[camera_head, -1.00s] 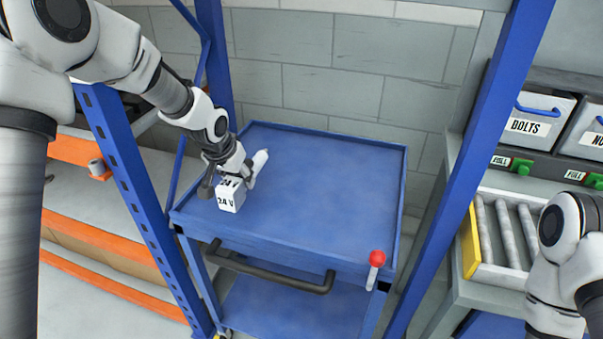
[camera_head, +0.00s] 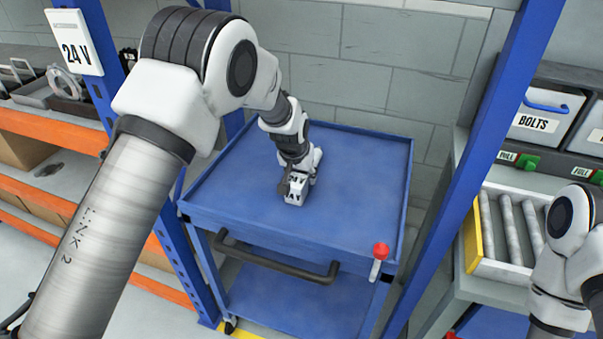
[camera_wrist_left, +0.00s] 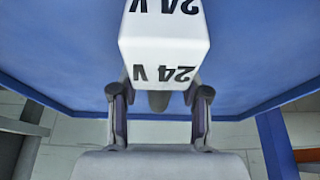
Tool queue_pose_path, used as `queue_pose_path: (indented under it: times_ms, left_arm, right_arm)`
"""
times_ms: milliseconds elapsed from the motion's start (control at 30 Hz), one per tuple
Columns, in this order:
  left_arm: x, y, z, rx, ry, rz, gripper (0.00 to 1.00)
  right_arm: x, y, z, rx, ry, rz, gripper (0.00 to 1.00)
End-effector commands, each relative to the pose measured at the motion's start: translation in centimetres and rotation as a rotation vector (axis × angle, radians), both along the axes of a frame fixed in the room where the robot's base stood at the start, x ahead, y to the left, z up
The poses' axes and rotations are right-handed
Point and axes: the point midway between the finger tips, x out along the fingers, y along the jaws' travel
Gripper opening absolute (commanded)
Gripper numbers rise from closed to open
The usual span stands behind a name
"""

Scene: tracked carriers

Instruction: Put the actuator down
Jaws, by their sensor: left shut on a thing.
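The actuator (camera_head: 296,198) is a small white box marked "24 V". My right gripper is out of view; only part of that arm shows at the right.
The cart has a raised rim, a dark handle (camera_head: 275,262) and a red knob (camera_head: 380,250). Its top is otherwise bare. Blue posts (camera_head: 455,160) stand on both sides. A roller tray (camera_head: 505,235) and a "BOLTS" bin (camera_head: 540,122) are at the right.

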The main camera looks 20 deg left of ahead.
Motion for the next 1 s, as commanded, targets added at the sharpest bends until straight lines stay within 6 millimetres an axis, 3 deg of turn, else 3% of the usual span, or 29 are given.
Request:
queue_pose_path:
  times_ms: [167, 200, 267, 667, 1000]
  left_arm:
    - [0.1, 0.0, 0.0, 0.000, -0.004, 0.000, 0.00]
    - [0.0, 0.0, -0.2, 0.000, 0.000, 0.000, 0.53]
    - [0.0, 0.0, -0.2, 0.000, 0.000, 0.000, 0.71]
    - [-0.2, 0.0, 0.7, 0.000, -0.002, 0.000, 0.71]
    - [-3.2, 0.2, 8.0, 0.001, -0.004, 0.000, 0.71]
  right_arm:
    - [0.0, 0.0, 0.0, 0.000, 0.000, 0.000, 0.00]
    - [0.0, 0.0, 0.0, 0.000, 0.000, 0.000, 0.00]
    - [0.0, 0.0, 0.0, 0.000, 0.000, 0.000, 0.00]
    - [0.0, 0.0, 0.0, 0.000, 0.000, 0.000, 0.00]
    - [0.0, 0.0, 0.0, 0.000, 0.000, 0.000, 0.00]
